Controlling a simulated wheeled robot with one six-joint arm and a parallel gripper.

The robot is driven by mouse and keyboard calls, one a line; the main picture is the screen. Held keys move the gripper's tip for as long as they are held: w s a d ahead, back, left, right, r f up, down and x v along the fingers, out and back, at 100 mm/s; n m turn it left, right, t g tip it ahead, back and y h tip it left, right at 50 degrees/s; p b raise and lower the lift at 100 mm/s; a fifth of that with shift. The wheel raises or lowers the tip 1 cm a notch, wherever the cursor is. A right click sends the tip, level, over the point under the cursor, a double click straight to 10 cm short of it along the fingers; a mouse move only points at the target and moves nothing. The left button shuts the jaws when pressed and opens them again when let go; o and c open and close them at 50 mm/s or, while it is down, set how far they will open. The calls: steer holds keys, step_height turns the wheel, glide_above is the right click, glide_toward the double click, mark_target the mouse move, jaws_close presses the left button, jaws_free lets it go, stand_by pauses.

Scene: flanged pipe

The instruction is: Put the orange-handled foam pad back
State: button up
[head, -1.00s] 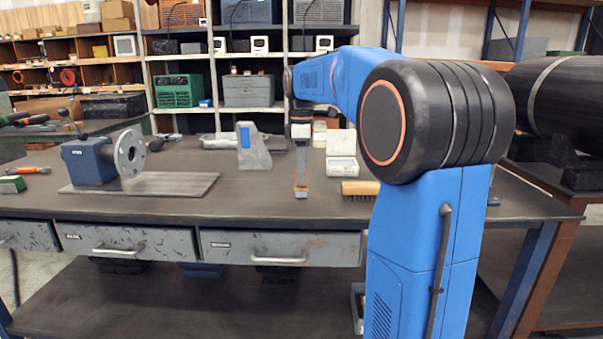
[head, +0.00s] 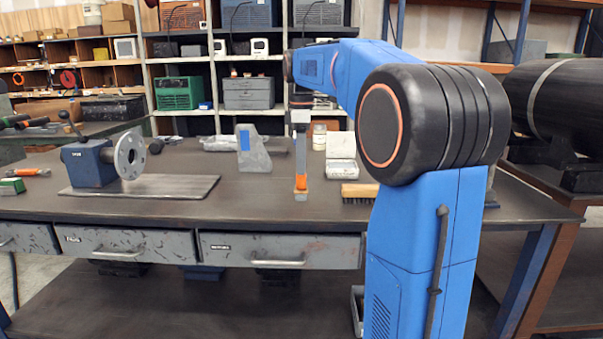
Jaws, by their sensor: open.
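An orange block-like handle (head: 301,183) with a pale lower part, which looks like the orange-handled foam pad, stands upright on the workbench near its middle front. My gripper (head: 301,170) points straight down directly over it, and the jaws are open. The fingertips are close to the top of the orange part; I cannot tell whether a gap lies between them. The foam itself is too small to make out clearly.
A brush (head: 360,191) and a white open box (head: 341,160) are to the right on the workbench (head: 250,205). A grey bracket (head: 253,155) stands behind left. A blue flange fixture (head: 92,163) is farther left, with a green block (head: 12,186) and an orange-handled tool (head: 30,172).

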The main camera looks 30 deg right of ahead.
step_height(320, 180, up, 8)
steer(key=shift+f, duration=0.25)
steer(key=s+a+f+m+t, duration=0.1)
steer(key=s+a+f+m, duration=0.2)
steer(key=s+a+f, duration=0.4)
steer(key=s+a+f+m+t, duration=0.1)
steer(key=s+a+f+m, duration=0.25)
steer(key=s, duration=0.55)
steer(key=s+a+f+m+t, duration=0.1)
steer(key=s+a+f+m, duration=0.1)
steer(key=s+f, duration=0.5)
steer(key=s+a+f+m+t, duration=0.1)
steer(key=s+a+f+m, duration=0.1)
steer(key=s+f, duration=0.5)
step_height(320, 180, down, 5)
steer(key=shift+a+m+t, duration=0.35)
steer(key=shift+a+t, duration=0.05)
steer(key=shift+a, duration=0.25)
steer(key=shift+s, duration=0.1)
steer(key=shift+c, duration=0.5)
